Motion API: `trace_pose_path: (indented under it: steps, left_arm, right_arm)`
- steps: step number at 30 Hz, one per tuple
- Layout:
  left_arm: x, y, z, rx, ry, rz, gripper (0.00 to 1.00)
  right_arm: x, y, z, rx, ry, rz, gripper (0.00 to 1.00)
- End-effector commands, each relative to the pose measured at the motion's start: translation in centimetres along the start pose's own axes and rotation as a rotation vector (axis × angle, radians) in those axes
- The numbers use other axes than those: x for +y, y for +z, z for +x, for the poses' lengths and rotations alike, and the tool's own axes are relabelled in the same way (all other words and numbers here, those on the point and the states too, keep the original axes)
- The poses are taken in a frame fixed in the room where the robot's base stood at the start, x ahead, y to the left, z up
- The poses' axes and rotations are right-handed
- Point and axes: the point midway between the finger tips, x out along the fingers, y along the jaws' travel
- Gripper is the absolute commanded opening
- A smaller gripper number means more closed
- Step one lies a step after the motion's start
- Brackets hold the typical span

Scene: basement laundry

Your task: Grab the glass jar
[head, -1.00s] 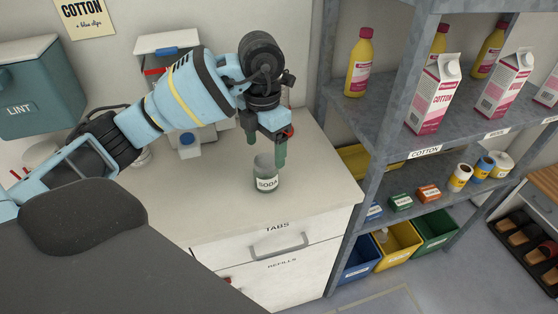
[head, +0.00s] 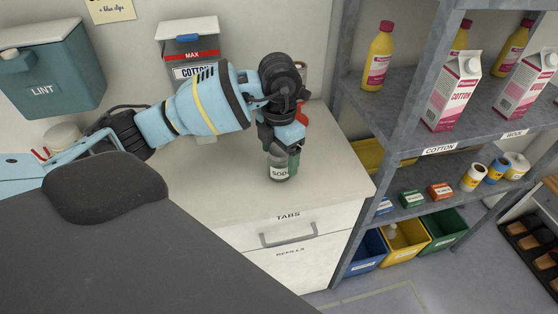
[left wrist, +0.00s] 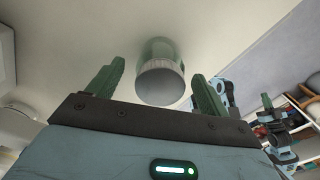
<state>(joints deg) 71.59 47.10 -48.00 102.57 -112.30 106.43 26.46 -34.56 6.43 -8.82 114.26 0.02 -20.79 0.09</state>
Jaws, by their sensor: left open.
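The glass jar (head: 279,173) is a small clear, greenish jar with a white SODA label. It stands upright on the pale countertop above the drawer marked TABS. My left gripper (head: 283,155) comes down over it from above, open, with its green fingers at the jar's upper part. In the left wrist view the jar (left wrist: 160,82) shows its round grey end between the two spread fingers of the left gripper (left wrist: 159,72), with a gap on each side. Contact cannot be told. My right gripper is not seen in the head view.
A cotton dispenser (head: 190,62) and a teal LINT bin (head: 52,75) are at the back wall. A grey shelf rack (head: 403,110) with bottles and cartons stands close on the right. The counter's front part is clear.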

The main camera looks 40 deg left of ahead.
Motion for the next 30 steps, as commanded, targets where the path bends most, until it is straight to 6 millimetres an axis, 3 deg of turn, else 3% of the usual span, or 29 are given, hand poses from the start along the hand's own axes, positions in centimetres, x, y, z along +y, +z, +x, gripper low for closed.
trace_pose_path:
  steps: [5, 13, 24, 30]
  left_arm:
    - [0.0, 0.0, 1.7, -0.001, 0.0, -0.001, 0.79]
    - [0.0, 0.1, 1.8, -0.002, 0.0, -0.001, 0.78]
    - [0.0, 0.1, 1.8, -0.003, 0.0, -0.001, 0.29]
    - [0.0, 0.1, 1.8, -0.003, 0.0, -0.001, 0.27]
  right_arm:
    - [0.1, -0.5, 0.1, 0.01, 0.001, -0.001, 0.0]
    - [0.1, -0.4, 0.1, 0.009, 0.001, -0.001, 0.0]
    - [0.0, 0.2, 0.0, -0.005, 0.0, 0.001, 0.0]
    - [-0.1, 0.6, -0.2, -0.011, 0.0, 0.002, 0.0]
